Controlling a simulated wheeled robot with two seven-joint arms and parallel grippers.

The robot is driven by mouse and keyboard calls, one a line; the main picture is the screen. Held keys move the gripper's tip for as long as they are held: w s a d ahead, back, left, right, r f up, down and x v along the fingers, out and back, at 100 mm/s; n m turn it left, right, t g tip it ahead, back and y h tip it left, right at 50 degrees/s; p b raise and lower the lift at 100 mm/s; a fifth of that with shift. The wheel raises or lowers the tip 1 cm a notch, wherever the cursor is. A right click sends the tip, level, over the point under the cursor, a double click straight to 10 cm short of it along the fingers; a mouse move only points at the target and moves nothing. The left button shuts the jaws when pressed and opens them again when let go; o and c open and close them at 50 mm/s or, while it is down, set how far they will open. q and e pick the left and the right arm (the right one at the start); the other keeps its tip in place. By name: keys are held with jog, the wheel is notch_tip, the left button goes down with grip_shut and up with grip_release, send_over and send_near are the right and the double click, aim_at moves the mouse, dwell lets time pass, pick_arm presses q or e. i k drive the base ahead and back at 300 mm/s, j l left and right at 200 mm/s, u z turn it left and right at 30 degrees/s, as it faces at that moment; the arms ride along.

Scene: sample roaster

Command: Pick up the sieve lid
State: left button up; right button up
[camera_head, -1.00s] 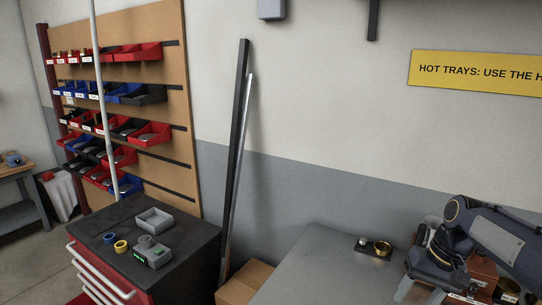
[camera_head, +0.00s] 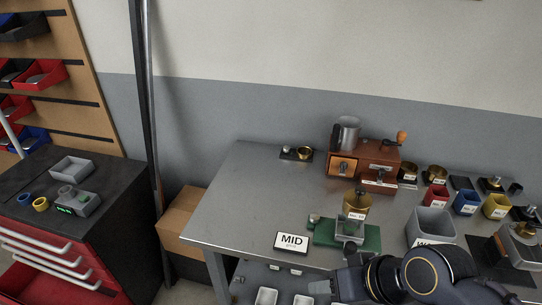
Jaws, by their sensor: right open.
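I cannot tell for sure which piece is the sieve lid. A brass cylinder with a knobbed top (camera_head: 356,200) stands on the steel table behind a green base (camera_head: 325,232), with a small label on its front. A small round brass piece (camera_head: 304,153) sits on a dark holder at the table's back left. My right gripper (camera_head: 334,286) is at the bottom edge, in front of the green base and apart from the brass cylinder. It is open; its fingers are small and partly cut off. My left gripper is not in view.
A wooden box with a metal cup (camera_head: 347,134) stands at the back of the table. The table's left part (camera_head: 235,200) is clear. A red drawer cabinet (camera_head: 75,262) is at left.

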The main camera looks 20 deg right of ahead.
aim_at(357, 198)
jog(key=k+l+z, duration=0.1)
jog(key=z, duration=0.25)
jog(key=l+z, duration=0.15)
jog(key=z, duration=0.2)
jog(key=k+l+z, duration=0.1)
jog(key=z, duration=0.25)
jog(key=i+l, duration=0.3)
jog(key=l, duration=0.15)
jog(key=i+l+u, duration=0.1)
jog(key=i+l, duration=0.15)
jog(key=l, duration=0.15)
jog(key=u, duration=1.55)
